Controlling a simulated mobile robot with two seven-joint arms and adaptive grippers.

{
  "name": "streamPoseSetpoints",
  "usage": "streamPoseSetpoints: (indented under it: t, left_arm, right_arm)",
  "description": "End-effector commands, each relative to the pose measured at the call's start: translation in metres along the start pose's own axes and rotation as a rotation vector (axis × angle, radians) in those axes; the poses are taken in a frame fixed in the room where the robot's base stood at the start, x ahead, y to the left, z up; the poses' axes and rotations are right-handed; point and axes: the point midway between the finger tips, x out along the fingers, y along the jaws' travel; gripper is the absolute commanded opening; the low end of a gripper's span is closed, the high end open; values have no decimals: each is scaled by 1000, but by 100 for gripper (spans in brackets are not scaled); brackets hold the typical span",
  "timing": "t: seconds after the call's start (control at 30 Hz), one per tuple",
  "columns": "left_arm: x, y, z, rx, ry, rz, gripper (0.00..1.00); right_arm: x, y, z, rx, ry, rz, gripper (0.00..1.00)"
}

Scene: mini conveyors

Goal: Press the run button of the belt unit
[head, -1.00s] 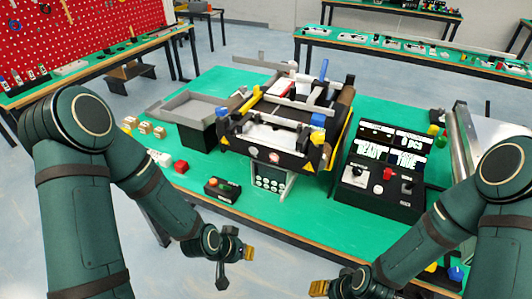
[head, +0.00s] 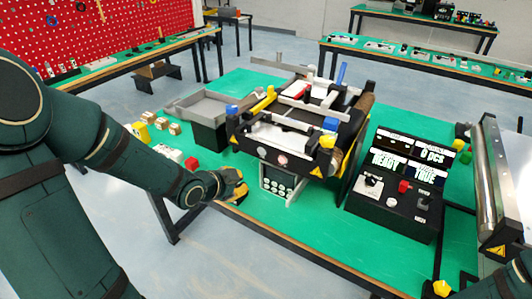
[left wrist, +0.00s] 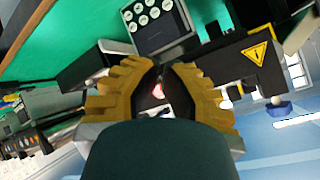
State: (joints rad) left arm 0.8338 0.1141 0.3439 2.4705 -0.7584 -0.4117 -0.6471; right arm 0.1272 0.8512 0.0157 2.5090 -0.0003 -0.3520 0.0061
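The belt unit (head: 262,150) is a black mini conveyor on the green table, with a keypad panel (head: 278,184) of pale round buttons below its front. The keypad also shows at the top of the left wrist view (left wrist: 158,20). My left gripper (head: 241,188) is left of the keypad, near the table's front edge. My right gripper (head: 438,289) shows only partly at the bottom edge.
A black console (head: 393,218) with lit screens, a red button and knobs stands on the right. A metal roller (head: 493,180) stands at far right.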

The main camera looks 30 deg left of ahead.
Motion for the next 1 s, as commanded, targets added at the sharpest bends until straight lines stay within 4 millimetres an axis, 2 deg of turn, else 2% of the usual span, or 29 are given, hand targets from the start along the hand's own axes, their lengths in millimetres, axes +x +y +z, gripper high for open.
streamPoseSetpoints:
  t: [0.33,0.7,1.0]
  left_arm:
    - [8,-3,-2,-2,0,1,0]
    - [46,-21,-21,-3,1,1,0]
    - [67,-34,-34,-4,0,2,0]
  right_arm:
    - [4,2,1,0,-2,0,57]
    - [26,10,3,-3,-2,0,57]
    - [38,14,1,-4,5,0,57]
